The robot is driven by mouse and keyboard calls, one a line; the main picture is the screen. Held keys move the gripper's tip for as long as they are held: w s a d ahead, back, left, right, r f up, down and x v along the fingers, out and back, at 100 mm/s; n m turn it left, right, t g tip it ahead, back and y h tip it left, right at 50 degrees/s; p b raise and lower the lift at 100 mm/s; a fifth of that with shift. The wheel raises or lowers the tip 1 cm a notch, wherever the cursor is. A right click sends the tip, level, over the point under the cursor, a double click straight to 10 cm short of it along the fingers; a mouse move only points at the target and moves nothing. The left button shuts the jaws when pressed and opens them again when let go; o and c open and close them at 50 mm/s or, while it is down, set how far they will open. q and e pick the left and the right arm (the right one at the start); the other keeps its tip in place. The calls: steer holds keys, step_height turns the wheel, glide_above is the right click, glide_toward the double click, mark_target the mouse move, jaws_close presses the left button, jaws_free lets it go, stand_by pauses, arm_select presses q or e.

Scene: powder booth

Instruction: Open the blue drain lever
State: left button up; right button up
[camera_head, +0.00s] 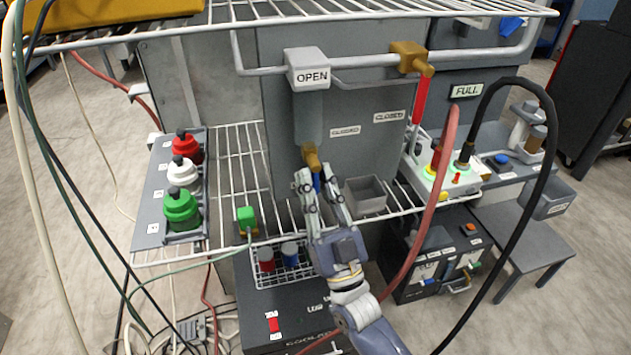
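The blue drain lever (317,183) hangs below a brass valve (311,158) under the clear-grey tube at the middle of the grey cabinet. Only a short blue part of it shows; the rest is hidden by my gripper. My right gripper (318,180) reaches up from below, with its two fingers apart and the blue lever between them. A gap seems to show beside the lever, but I cannot tell whether a finger touches it. My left gripper is not in view.
A red lever (419,100) hangs from another brass valve (409,57) at upper right. A small grey bin (365,195) stands just right of my gripper. A wire basket (289,262) with red and blue cups lies below left. A red hose (432,200) and black cable curve at right.

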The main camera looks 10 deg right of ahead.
steer(key=v, duration=1.2)
steer(key=shift+r, duration=0.1)
stand_by(0.7)
steer(key=w+f+n+g, duration=0.15)
steer(key=f+g, duration=0.25)
steer(key=f, duration=0.8)
steer(key=w+f+g, duration=0.2)
steer(key=f+g, duration=0.2)
steer(key=f, duration=0.7)
steer(key=s+d+f+g+h, duration=0.1)
steer(key=s+f+g, duration=0.2)
steer(key=f, duration=0.6)
steer(key=s+d+f+g+h, duration=0.1)
steer(key=s+f+g, duration=0.2)
steer(key=f, duration=0.6)
steer(key=s+d+f+g+h+p, duration=0.1)
steer(key=s+d+f+g, duration=0.15)
steer(key=s+f, duration=0.45)
steer(key=s+d+f+g+h, duration=0.1)
steer(key=s+d+f+g, duration=0.15)
steer(key=s+f, duration=0.4)
steer(key=s+d+f+g, duration=0.2)
steer(key=s+f+g, duration=0.1)
steer(key=s, duration=0.6)
steer(key=s+d+f+m+g+h, duration=0.1)
steer(key=s+d+f+g, duration=0.1)
steer(key=s+f, duration=0.3)
steer(key=s+g, duration=0.1)
steer(key=s, duration=0.3)
steer(key=shift+s+g+h, duration=0.3)
